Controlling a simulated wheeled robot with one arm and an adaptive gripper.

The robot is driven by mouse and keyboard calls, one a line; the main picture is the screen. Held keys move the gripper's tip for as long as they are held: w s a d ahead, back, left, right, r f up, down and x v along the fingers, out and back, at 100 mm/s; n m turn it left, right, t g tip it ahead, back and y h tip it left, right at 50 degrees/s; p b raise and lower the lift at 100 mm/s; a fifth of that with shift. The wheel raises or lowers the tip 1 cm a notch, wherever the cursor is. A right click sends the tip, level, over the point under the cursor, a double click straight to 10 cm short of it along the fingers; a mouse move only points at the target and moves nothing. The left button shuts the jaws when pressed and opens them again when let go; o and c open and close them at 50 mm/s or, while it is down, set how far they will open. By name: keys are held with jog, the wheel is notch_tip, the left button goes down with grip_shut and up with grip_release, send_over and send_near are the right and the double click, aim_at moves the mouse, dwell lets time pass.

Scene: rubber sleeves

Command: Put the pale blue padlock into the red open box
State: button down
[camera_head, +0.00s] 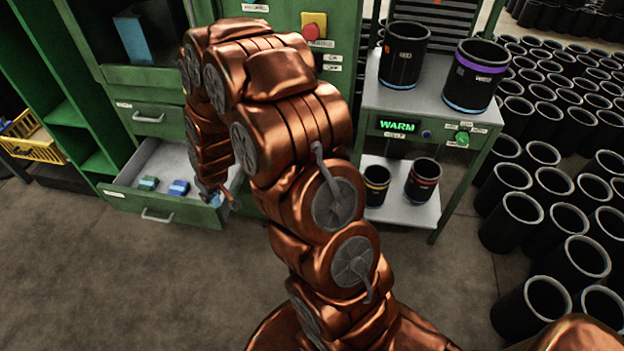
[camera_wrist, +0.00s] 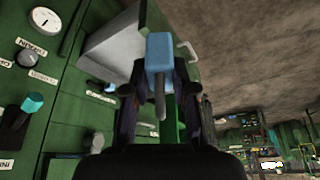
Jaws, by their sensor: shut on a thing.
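The pale blue padlock (camera_wrist: 159,50) is between the two dark fingers of my gripper (camera_wrist: 159,72) in the wrist view, its grey shackle pointing back toward the palm. My gripper is shut on it. In the head view my gripper (camera_head: 213,195) is small and partly hidden by my arm, at the right side of the open drawer (camera_head: 150,205). A bit of blue shows there. I cannot make out a red open box in either view.
A green stand (camera_head: 440,110) with black sleeves is to the right. Many black sleeves (camera_head: 545,220) crowd the right floor. The floor at front left is clear.

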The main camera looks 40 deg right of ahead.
jog(key=w+d+f+n+b, duration=0.1)
jog(key=d+f+b, duration=0.2)
jog(key=d+b, duration=0.45)
jog(key=d+f+n+y+b, duration=0.1)
jog(key=d+f+b, duration=0.3)
jog(key=d+b, duration=0.3)
jog(key=w+d+f+n+b, duration=0.1)
jog(key=d+f+b, duration=0.2)
jog(key=d+b, duration=0.4)
jog(key=s+d+f+n+y+b, duration=0.1)
jog(key=s+d+f+n+b, duration=0.2)
jog(key=s+d, duration=0.7)
jog(key=s+d+f+b, duration=0.2)
jog(key=s+d+b, duration=0.3)
jog(key=s+d, duration=0.45)
jog(key=shift+g, duration=0.3)
jog(key=w+b, duration=0.1)
jog(key=w, duration=0.5)
jog(key=w+b, duration=0.1)
jog(key=w, duration=0.5)
jog(key=w+b, duration=0.2)
jog(key=w, duration=0.5)
jog(key=shift+a, duration=0.3)
jog(key=shift+f+b, duration=0.95)
jog(key=shift+f, duration=0.8)
jog(key=shift+r, duration=0.1)
